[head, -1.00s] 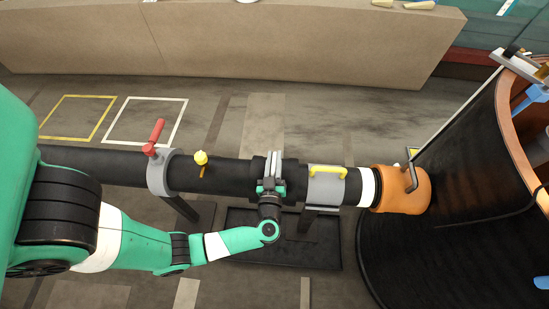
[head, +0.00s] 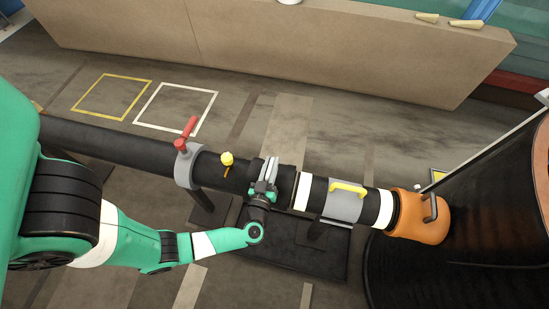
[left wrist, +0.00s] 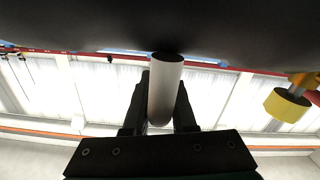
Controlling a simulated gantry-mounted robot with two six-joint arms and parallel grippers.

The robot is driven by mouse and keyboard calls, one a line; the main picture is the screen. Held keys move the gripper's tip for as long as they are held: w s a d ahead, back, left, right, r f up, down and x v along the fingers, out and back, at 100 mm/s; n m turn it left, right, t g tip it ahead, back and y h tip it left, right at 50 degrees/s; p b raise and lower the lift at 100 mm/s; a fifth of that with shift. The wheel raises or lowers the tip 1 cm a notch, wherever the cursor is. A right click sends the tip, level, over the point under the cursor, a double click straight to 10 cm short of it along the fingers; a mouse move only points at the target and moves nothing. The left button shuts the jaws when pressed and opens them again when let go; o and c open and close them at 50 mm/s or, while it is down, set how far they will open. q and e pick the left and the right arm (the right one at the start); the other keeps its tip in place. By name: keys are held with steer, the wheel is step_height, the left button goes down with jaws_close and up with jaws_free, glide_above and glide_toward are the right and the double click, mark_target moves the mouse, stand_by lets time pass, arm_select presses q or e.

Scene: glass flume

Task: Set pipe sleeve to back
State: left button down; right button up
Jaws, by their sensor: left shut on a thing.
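The pipe sleeve (head: 286,183) is a dark collar with light grey rings around the black pipe (head: 95,140), near the middle of the head view. My left gripper (head: 262,190) is shut on its grip bar from the near side. In the left wrist view, a pale grey round bar (left wrist: 165,90) stands between my left gripper's fingers (left wrist: 160,105), under the dark pipe. A white band (head: 303,191) shows on the pipe just right of the sleeve. My right gripper is in neither view.
Left of the sleeve are a yellow knob (head: 227,158) and a grey clamp with a red handle (head: 187,167). To the right are a grey clamp with a yellow handle (head: 345,205), an orange end piece (head: 417,217) and a large black drum (head: 460,220). A black tray (head: 325,258) lies below.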

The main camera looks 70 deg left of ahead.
arm_select(q)
steer(key=shift+s+a, duration=0.1)
steer(key=shift+s, duration=0.05)
steer(key=c, duration=0.8)
jaws_free()
steer(key=shift+s, duration=0.15)
steer(key=shift+o, duration=0.2)
